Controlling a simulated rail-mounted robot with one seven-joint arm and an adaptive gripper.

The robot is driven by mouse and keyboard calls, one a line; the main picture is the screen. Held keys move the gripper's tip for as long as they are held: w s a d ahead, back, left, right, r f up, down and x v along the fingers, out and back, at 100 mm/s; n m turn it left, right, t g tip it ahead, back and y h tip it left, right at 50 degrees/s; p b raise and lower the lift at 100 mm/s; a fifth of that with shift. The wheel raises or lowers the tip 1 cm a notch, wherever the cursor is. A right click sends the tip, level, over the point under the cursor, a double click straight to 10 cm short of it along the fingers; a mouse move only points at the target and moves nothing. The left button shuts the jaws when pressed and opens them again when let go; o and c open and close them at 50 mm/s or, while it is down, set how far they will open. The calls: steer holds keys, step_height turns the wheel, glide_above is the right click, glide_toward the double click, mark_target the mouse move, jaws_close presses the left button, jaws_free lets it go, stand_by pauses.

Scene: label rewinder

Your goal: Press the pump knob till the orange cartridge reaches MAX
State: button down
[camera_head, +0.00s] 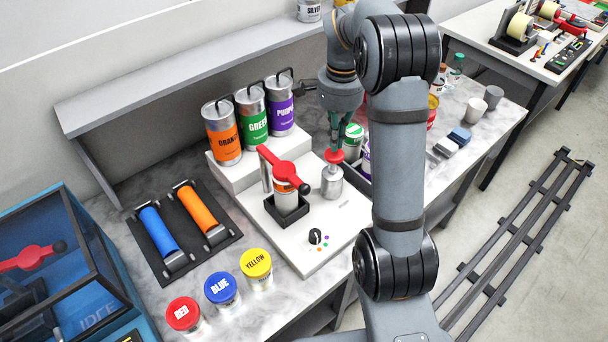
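The pump knob (334,156) is red and sits on top of a short grey metal cylinder (332,183) on the white station. My gripper (336,143) points down right above the knob. Its fingers look narrow and close together from here, but I cannot tell whether they are shut, or whether they touch the knob. A canister labelled ORANGE (222,135) stands on the white step at the back left. A small clear container (286,199) stands in a black holder under a red lever; its level and any MAX mark are too small to read.
The red lever (285,170) lies left of the pump. GREEN (252,117) and PURPLE (280,108) canisters stand behind. A black dial (315,236) is at the station's front. RED, BLUE and YELLOW (256,264) jars stand front left. My arm hides part of the right side.

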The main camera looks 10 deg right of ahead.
steer(key=shift+f, duration=0.1)
steer(key=shift+f+b, duration=1.75)
steer(key=shift+f, duration=0.2)
steer(key=shift+r+p, duration=1.6)
steer(key=shift+r, duration=0.45)
steer(key=shift+f+b, duration=1.75)
steer(key=shift+f, duration=0.3)
steer(key=shift+r+p, duration=1.6)
steer(key=shift+r, duration=0.45)
steer(key=shift+f, duration=0.15)
